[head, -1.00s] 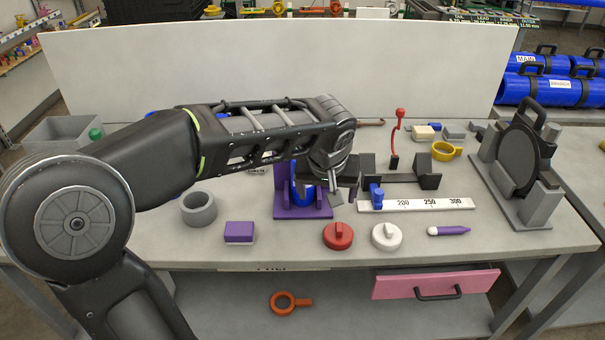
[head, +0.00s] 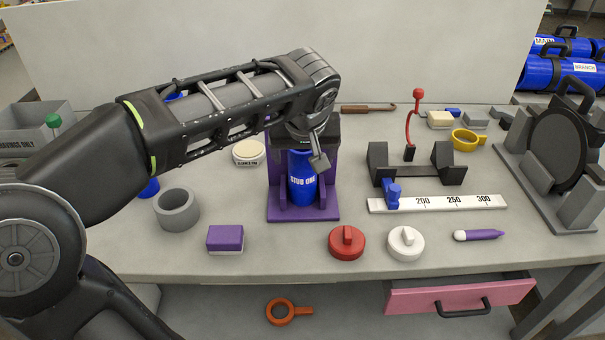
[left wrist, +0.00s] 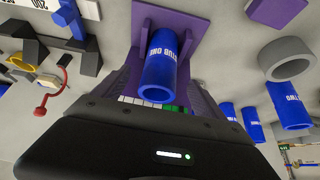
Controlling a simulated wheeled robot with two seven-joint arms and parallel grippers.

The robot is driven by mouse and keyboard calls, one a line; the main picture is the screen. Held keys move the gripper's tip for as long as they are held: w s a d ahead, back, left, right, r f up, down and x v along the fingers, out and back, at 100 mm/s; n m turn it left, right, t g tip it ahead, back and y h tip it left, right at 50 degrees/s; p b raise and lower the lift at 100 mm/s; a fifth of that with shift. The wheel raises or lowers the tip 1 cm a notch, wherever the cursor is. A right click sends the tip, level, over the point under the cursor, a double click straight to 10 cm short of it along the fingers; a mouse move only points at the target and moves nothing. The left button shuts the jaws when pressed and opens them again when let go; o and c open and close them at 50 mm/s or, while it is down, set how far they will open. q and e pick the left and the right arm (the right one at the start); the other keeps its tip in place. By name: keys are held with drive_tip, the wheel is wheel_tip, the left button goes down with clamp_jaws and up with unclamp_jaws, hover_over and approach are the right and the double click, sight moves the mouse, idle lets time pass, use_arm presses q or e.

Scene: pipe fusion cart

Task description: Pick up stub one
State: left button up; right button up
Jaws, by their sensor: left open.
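Stub one (head: 302,183) is a blue cylinder with white lettering, upright in a purple stand (head: 320,213) on the bench. In the left wrist view, stub one (left wrist: 160,72) shows its open round end towards the camera, with the purple stand (left wrist: 203,27) behind it. My left gripper (head: 310,148) is open and points down at the top of stub one. In the left wrist view, my left gripper (left wrist: 160,100) has its dark jaws on either side of the stub's near end. I cannot tell whether they touch it. My right gripper is not in view.
A grey ring (head: 177,208) and purple block (head: 225,239) lie left of the stand. Red (head: 347,243) and white (head: 406,243) caps lie in front right. A ruler (head: 440,203) and black cradle (head: 416,165) stand right. Other blue stubs (left wrist: 289,104) show in the left wrist view.

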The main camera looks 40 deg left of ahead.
sight(303, 168)
use_arm(q)
drive_tip(key=shift+x, duration=1.3)
drive_tip(key=p+x, duration=0.1)
drive_tip(key=x, duration=0.4)
drive_tip(key=shift+a+f, duration=0.1)
drive_tip(key=shift+c, duration=0.2)
drive_tip(key=c, duration=1.6)
